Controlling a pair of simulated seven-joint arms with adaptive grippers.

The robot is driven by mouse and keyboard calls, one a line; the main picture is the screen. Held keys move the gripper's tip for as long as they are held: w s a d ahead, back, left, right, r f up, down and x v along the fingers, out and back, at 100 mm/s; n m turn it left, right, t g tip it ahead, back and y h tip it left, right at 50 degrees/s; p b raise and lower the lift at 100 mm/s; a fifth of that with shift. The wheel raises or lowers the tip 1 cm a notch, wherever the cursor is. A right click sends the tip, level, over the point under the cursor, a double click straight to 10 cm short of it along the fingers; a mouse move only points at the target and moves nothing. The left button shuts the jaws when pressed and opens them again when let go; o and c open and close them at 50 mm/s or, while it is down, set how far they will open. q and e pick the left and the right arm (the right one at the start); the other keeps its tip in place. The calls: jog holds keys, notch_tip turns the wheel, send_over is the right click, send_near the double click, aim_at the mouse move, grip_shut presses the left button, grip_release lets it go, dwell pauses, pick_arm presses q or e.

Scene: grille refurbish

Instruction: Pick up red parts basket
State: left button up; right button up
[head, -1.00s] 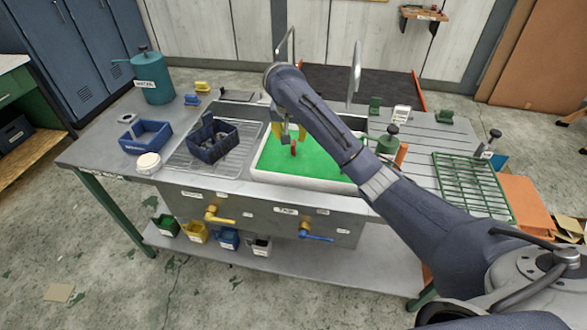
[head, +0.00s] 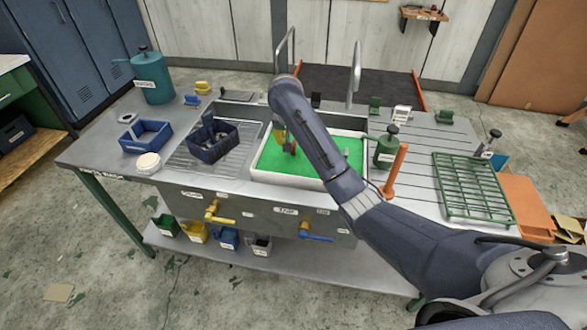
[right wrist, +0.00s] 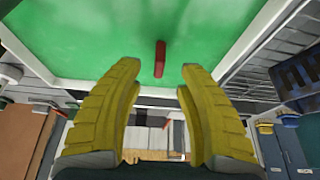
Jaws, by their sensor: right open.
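A red bar-like part (head: 293,148), which I take to be the handle of the red parts basket, stands up in the green-filled basin (head: 342,182). The basket's body cannot be made out in the green. In the right wrist view the red part (right wrist: 159,58) lies ahead, between the lines of the two yellow fingers. My right gripper (right wrist: 160,80) is open and empty there, apart from the red part. In the head view my right gripper (head: 279,136) is over the basin, just left of the red part, partly hidden by my forearm. My left gripper is not in view.
A dark blue basket (head: 212,150) stands on the ribbed drainer left of the basin. A tall faucet (head: 355,72) rises behind the basin. A green can (head: 386,147) and an orange post (head: 396,172) stand to its right, near a green wire rack (head: 472,187).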

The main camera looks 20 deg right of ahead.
aim_at(293, 144)
jog(key=shift+x, duration=2.75)
jog(key=shift+o, duration=0.2)
grip_shut()
